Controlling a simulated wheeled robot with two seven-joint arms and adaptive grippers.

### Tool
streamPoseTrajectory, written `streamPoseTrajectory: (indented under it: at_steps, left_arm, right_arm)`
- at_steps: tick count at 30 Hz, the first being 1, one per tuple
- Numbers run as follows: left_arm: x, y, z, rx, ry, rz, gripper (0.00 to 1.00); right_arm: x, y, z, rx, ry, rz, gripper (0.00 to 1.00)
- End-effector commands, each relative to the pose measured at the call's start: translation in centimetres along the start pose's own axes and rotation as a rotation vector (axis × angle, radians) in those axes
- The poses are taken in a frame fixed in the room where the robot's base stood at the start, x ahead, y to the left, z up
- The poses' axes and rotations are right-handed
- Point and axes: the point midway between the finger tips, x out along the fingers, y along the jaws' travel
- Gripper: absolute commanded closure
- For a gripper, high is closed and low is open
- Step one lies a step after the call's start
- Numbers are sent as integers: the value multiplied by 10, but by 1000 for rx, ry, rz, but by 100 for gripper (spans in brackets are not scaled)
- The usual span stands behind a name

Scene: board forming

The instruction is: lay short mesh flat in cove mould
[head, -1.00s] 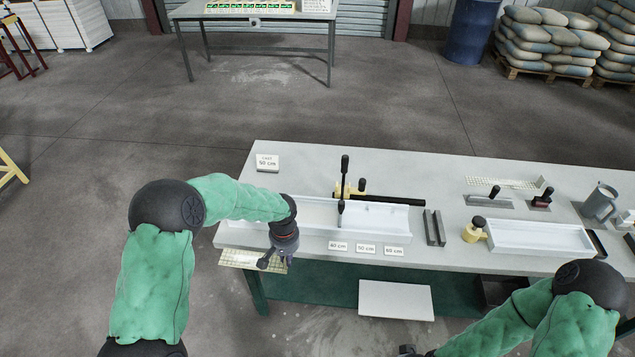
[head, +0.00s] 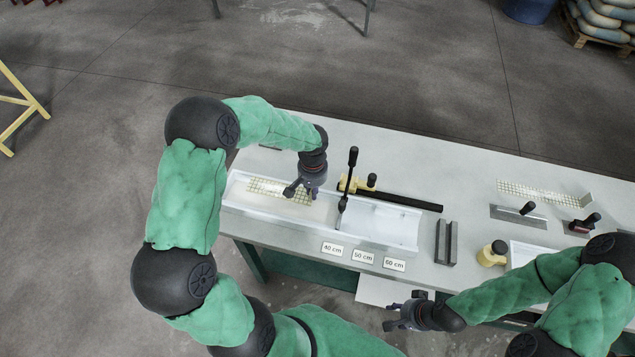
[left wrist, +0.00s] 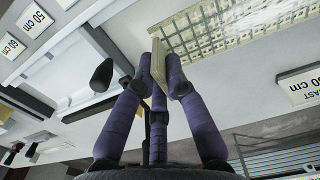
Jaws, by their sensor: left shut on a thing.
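The short mesh (head: 265,190) is a pale yellow grid panel over the left part of the cove mould (head: 388,238), a long white trough. My left gripper (head: 302,190) is shut on the mesh near its right end. In the left wrist view, the purple fingers (left wrist: 168,80) pinch its edge and the grid (left wrist: 235,30) extends to the upper right. The mesh looks roughly level; I cannot tell whether it touches the mould floor. A black-handled upright piece (head: 343,205) stands across the mould just right of the gripper. My right gripper (head: 392,317) looks open and empty, in front of the table.
Cards marked 40, 50 and 60 cm (head: 363,257) line the table's front. A black bar with a yellow fitting (head: 400,200) lies behind the mould. Grey bars (head: 446,242), a yellow-based knob (head: 493,254), trowels (head: 518,215) and another mesh (head: 540,192) lie to the right.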

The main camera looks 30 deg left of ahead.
Motion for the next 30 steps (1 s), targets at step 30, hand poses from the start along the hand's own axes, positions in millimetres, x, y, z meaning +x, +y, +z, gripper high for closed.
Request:
streamPoseTrajectory:
  at_steps: [30]
  left_arm:
    - [49,0,3,1,1,0,100]
  right_arm:
    - [42,15,-2,0,1,0,60]
